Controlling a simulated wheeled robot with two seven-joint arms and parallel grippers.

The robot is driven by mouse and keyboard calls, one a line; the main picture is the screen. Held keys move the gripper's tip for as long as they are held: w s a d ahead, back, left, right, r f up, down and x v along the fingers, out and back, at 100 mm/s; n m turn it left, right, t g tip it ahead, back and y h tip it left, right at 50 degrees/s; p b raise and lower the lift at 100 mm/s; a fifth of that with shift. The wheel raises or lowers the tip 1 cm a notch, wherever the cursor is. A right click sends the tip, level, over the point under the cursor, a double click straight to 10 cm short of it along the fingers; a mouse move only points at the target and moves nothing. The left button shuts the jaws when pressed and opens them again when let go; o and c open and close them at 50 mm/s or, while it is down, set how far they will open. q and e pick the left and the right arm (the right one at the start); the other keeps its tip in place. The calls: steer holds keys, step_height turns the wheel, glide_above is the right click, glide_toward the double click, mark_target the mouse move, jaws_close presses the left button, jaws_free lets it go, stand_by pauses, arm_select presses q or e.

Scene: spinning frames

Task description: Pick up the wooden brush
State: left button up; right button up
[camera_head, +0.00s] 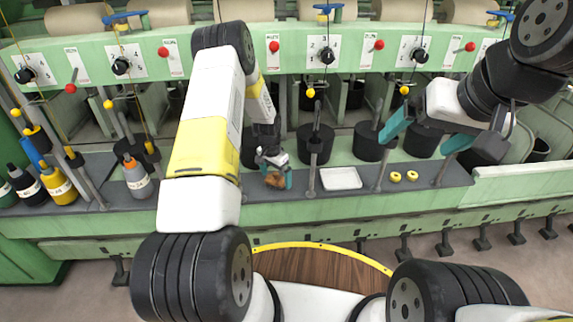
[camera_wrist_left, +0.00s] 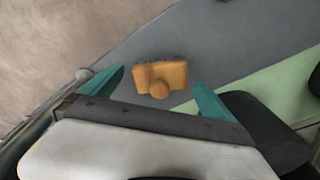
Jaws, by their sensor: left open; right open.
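The wooden brush (camera_head: 275,180) lies on the grey shelf of the machine, near the middle of the head view. In the left wrist view the brush (camera_wrist_left: 161,78) is orange-brown with a rounded knob toward me and dark bristles on its far side. My left gripper (camera_head: 275,174) is open just above the brush. In the left wrist view its teal fingers (camera_wrist_left: 158,88) stand apart on either side of the brush, with visible gaps. My right gripper (camera_head: 425,137) is open and empty, raised at the right in front of the machine.
A white tray (camera_head: 341,178) lies right of the brush, and yellow rings (camera_head: 396,176) lie farther right. A grey bottle (camera_head: 136,178) and several other bottles stand at the left. Upright posts (camera_head: 313,165) rise along the shelf (camera_head: 260,196). Black cylinders (camera_head: 368,143) stand behind.

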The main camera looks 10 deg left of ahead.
mark_target(277, 173)
arm_select(q)
steer(key=shift+f, duration=0.25)
steer(key=c, duration=1.3)
steer(key=shift+c, duration=0.2)
steer(key=shift+r, duration=0.1)
steer(key=shift+s+r, duration=0.1)
steer(key=shift+r, duration=0.05)
step_height(277, 173, up, 6)
steer(key=shift+r, duration=0.1)
steer(key=shift+s+d+r, duration=0.2)
steer(key=shift+s+r, duration=0.05)
steer(key=shift+s, duration=0.3)
steer(key=s+d, duration=0.2)
steer(key=s, duration=0.7)
steer(key=s+d, duration=0.3)
steer(key=s, duration=0.6)
steer(key=shift+f, duration=0.1)
